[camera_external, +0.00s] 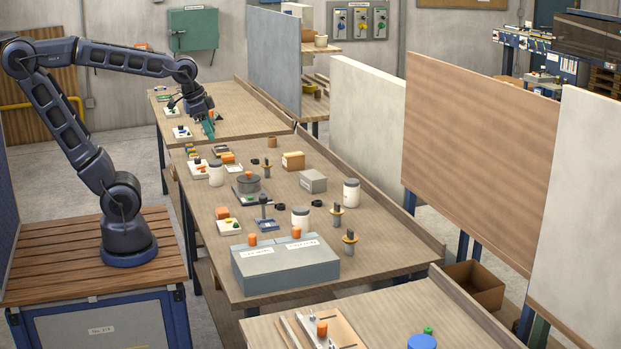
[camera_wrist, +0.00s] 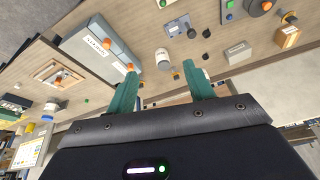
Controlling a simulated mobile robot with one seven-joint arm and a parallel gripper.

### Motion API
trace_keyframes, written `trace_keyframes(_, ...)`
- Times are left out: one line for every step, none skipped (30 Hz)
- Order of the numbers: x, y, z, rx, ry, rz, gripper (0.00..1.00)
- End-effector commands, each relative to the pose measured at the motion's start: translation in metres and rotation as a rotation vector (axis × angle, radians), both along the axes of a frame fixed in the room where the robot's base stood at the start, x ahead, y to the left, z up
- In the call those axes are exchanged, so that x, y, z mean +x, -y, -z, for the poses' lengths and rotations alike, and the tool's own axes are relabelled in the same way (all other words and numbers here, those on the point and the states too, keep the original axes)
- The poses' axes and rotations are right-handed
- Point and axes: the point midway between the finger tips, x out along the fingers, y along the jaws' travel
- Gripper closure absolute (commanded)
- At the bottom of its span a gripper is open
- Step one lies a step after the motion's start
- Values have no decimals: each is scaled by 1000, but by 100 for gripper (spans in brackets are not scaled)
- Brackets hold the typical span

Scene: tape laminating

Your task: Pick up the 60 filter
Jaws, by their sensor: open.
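No thing in view can be read as the 60 filter; the labels are too small to make out. A grey box (camera_external: 285,272) with two white labels and orange knobs on top stands at the near end of the middle table. It also shows at the upper left of the wrist view (camera_wrist: 118,52). My gripper (camera_external: 208,127) is over the far table, well away from the grey box. In the wrist view its two green fingers (camera_wrist: 160,72) are spread apart with nothing between them.
The middle table (camera_external: 370,245) holds white jars (camera_external: 351,192), a grey block (camera_external: 313,181), a round dark device (camera_external: 248,184) and several small orange-topped items. A wooden tray (camera_external: 345,335) lies on the near table. Upright panels (camera_external: 475,145) stand along the right side.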

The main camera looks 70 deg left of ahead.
Motion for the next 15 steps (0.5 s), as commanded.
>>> trace_keyframes(14,4,-1,9,-13,37,47)
trace_keyframes(22,7,-2,15,-19,60,47)
trace_keyframes(32,10,-2,22,-26,90,47)
trace_keyframes(39,12,-3,28,-32,111,47)
trace_keyframes(47,15,-3,33,-38,134,47)
trace_keyframes(57,18,-3,42,-45,165,47)
trace_keyframes(65,21,-3,46,-50,186,47)
trace_keyframes(72,24,-2,52,-56,210,47)
trace_keyframes(83,28,-2,60,-62,239,47)
trace_keyframes(90,31,-1,64,-67,261,47)
trace_keyframes(98,34,0,70,-72,285,47)
trace_keyframes(108,38,2,77,-81,314,47)
trace_keyframes(116,41,3,82,-85,337,47)
trace_keyframes(124,45,4,87,-90,360,47)
trace_keyframes(134,50,7,93,-98,390,47)
